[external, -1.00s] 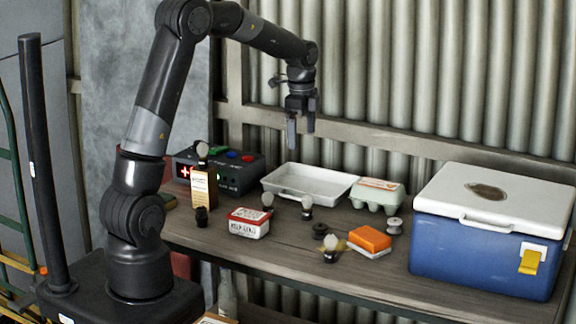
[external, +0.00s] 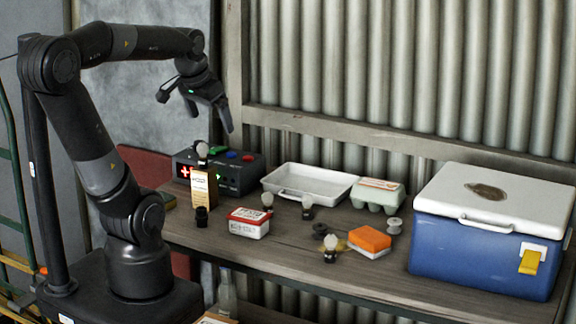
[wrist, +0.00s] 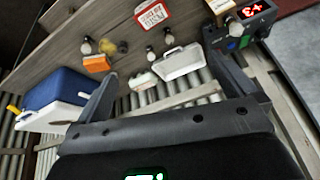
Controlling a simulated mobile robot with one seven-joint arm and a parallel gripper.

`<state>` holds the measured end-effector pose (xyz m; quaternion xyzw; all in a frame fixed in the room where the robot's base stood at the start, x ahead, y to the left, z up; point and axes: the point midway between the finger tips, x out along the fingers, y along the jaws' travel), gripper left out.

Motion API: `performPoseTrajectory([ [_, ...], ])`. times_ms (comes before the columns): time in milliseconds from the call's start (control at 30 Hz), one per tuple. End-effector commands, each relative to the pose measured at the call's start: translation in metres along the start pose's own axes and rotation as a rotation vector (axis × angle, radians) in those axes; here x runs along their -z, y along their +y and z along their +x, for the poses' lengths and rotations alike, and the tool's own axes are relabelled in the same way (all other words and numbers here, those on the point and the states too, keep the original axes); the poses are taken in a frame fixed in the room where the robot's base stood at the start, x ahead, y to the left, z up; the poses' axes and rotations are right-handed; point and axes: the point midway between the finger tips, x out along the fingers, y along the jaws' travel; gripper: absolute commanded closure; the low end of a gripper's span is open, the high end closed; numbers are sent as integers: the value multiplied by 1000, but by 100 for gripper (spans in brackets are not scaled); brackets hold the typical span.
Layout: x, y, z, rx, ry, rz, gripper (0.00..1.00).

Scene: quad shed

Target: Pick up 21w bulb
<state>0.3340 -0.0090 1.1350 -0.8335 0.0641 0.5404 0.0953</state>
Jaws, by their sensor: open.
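Several bulbs with dark bases are on the bench, and I cannot read which is the 21w one. One bulb (external: 330,243) stands near the front by the orange sponge. Another bulb (external: 307,202) stands before the white tray. A third bulb (external: 267,199) is by the red-and-white tub. One more bulb (external: 202,151) sits on top of the tall box. In the wrist view, bulbs show at the upper left (wrist: 85,45), centre (wrist: 168,36) and upper right (wrist: 229,21). My gripper (external: 211,119) is open and empty, raised above the tester box at the back left.
A tester box (external: 240,177) with a red display stands behind the tall box (external: 204,186). A tub (external: 249,227), white tray (external: 309,179), egg carton (external: 378,195), orange sponge (external: 370,240) and blue cooler (external: 480,255) share the bench (external: 300,270). Small dark spools lie between.

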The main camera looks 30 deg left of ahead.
Motion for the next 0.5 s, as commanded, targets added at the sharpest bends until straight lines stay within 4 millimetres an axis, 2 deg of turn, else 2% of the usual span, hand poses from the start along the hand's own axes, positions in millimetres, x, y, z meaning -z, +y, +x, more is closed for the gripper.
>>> performPoseTrajectory([
  [100,-25,0,-5,8,38,-114,0],
  [200,-38,1,-6,11,59,-182,0],
  [400,-48,2,-5,12,72,-233,0],
  [500,-48,2,-5,12,71,-233,7],
])
